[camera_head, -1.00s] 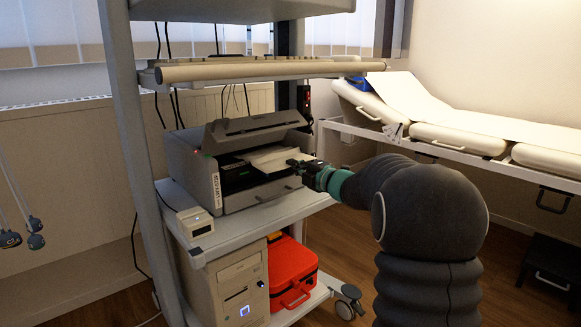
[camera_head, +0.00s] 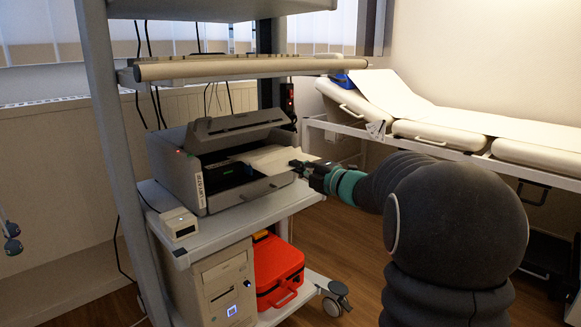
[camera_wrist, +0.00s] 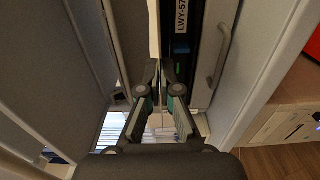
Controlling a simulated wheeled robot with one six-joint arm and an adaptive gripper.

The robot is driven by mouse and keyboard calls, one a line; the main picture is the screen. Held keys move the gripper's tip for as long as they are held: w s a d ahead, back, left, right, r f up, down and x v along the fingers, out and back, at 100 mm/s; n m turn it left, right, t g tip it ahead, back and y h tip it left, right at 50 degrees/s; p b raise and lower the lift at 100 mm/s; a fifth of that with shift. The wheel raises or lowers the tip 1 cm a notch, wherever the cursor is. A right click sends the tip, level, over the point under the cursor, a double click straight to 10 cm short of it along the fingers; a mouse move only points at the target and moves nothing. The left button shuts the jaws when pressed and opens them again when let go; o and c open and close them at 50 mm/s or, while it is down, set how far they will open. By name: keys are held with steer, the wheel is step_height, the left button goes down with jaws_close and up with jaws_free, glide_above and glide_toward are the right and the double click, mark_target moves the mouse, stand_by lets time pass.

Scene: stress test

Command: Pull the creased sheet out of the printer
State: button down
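The grey printer (camera_head: 225,196) stands on the upper cart shelf with its lid raised. The pale sheet (camera_head: 262,157) lies in the open front and sticks out past the printer's right side. My gripper (camera_head: 294,163) is at the sheet's outer edge, just right of the printer, and appears shut on it. In the wrist view, the fingertips (camera_wrist: 160,72) are nearly together, with a narrow pale strip of the sheet (camera_wrist: 154,30) running from between them into the printer. Creases cannot be made out. The sheet's inner end is hidden inside the printer.
The raised lid (camera_head: 235,124) overhangs the opening. A cart rail (camera_head: 240,68) runs above. A small white device (camera_head: 178,222) stands on the shelf (camera_head: 245,224). Below are a computer tower (camera_head: 222,285) and an orange case (camera_head: 277,270). An examination couch (camera_head: 430,135) stands behind right.

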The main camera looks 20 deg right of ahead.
steer(key=r+v, duration=0.1)
steer(key=v, duration=0.7)
steer(key=shift+r, duration=0.4)
